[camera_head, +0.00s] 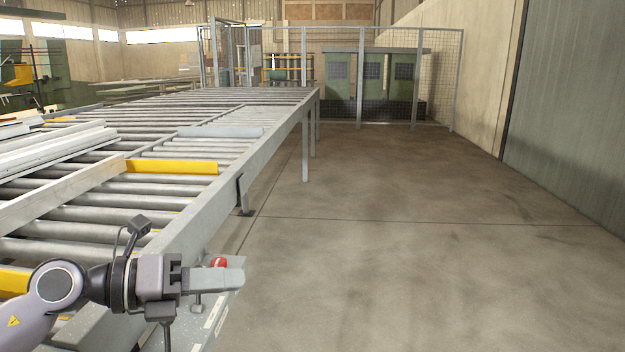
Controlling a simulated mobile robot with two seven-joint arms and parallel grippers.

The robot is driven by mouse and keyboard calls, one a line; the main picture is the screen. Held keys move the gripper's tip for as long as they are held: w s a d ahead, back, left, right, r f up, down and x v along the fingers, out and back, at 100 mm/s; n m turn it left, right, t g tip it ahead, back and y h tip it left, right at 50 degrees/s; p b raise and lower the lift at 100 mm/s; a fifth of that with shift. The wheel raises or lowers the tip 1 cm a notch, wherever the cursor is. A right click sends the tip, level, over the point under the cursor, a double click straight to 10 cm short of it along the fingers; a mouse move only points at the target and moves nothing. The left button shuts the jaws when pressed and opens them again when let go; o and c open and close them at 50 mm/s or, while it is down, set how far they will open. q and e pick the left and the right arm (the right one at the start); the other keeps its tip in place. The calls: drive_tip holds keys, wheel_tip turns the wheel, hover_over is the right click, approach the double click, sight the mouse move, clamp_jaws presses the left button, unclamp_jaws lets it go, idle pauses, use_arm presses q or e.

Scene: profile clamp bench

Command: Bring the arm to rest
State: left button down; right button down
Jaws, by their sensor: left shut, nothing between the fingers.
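My left arm comes in from the lower left. Its left gripper (177,277) is shut and empty, held level at the near end of the roller bench (215,200) and pointing right. A grey block (232,275) with a red round knob (219,262) shows right at the gripper's tip. I cannot tell whether they touch. My right gripper is not in view.
Pale profiles (55,150) lie on the rollers at left, near a yellow bar (172,167). Open concrete floor (390,240) lies right of the bench. A mesh fence (440,80) stands at the back, a grey-green wall (580,110) at right.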

use_arm(q)
wheel_tip(320, 180, up, 4)
drive_tip(key=a+n+t, duration=0.2)
drive_tip(key=n+t, duration=1)
drive_tip(key=n, duration=0.3)
drive_tip(key=s+a+f+n+y, duration=0.1)
drive_tip(key=a+f+n+y, duration=0.7)
drive_tip(key=f+n+y, duration=0.5)
drive_tip(key=s+a+f+n+g+y, duration=0.3)
drive_tip(key=s+f+n+g, duration=0.3)
drive_tip(key=s+f+n, duration=0.3)
drive_tip(key=s+d+f+g+h, duration=0.2)
drive_tip(key=s+f+g, duration=0.7)
drive_tip(key=s, duration=0.6)
drive_tip(key=w+d+f+t+h, duration=0.1)
drive_tip(key=w+d+f+t, duration=0.2)
drive_tip(key=w+f+t, duration=0.3)
drive_tip(key=shift+w+f+t+h, duration=0.25)
drive_tip(key=shift+f+t, duration=0.45)
drive_tip(key=shift+f, duration=1.4)
